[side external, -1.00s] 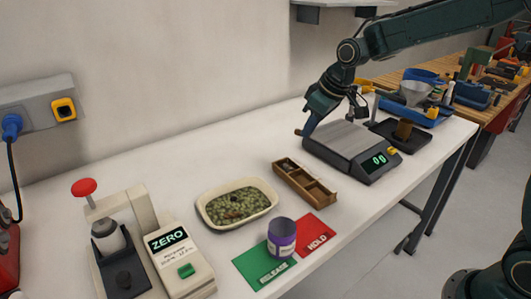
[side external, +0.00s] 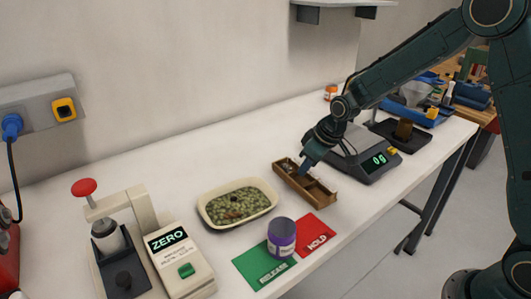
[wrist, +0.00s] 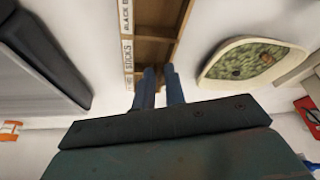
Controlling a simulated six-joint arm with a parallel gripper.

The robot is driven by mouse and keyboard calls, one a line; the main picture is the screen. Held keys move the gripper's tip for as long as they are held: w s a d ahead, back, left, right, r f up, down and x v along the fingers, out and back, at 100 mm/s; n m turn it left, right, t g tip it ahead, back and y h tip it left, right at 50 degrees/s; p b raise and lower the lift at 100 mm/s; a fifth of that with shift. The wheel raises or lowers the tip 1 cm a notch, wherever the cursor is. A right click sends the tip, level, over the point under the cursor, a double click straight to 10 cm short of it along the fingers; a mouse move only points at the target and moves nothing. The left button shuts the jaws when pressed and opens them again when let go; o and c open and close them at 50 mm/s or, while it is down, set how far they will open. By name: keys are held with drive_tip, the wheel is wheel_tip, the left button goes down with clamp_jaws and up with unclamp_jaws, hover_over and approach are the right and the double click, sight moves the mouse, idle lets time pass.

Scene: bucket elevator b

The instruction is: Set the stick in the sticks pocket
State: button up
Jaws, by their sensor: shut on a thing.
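The wooden divided tray (side external: 322,196) stands on the white bench in the side view. In the wrist view the tray (wrist: 180,30) has a white edge strip, and the label SLICKS or STICKS (wrist: 128,55) reads beside the pocket nearest my fingers. My gripper (side external: 304,170) points down at the tray's middle to far part. In the wrist view my gripper's two blue fingers (wrist: 159,76) are close together at the tray's near end. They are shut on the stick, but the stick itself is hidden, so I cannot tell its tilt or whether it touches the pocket.
A cream dish of green buds (side external: 238,204) sits left of the tray. A purple jar (side external: 281,238) stands between the green RELEASE card (side external: 262,267) and the red HOLD card (side external: 314,232). A scale (side external: 375,165) is close behind on the right. An orange-and-white jar (side external: 330,92) stands farther back.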

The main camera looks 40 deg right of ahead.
drive_tip(key=shift+f, duration=1.95)
drive_tip(key=shift+f, duration=0.2)
drive_tip(key=o, duration=0.4)
drive_tip(key=shift+r, duration=0.1)
drive_tip(key=v, duration=1.2)
drive_tip(key=shift+r, duration=0.2)
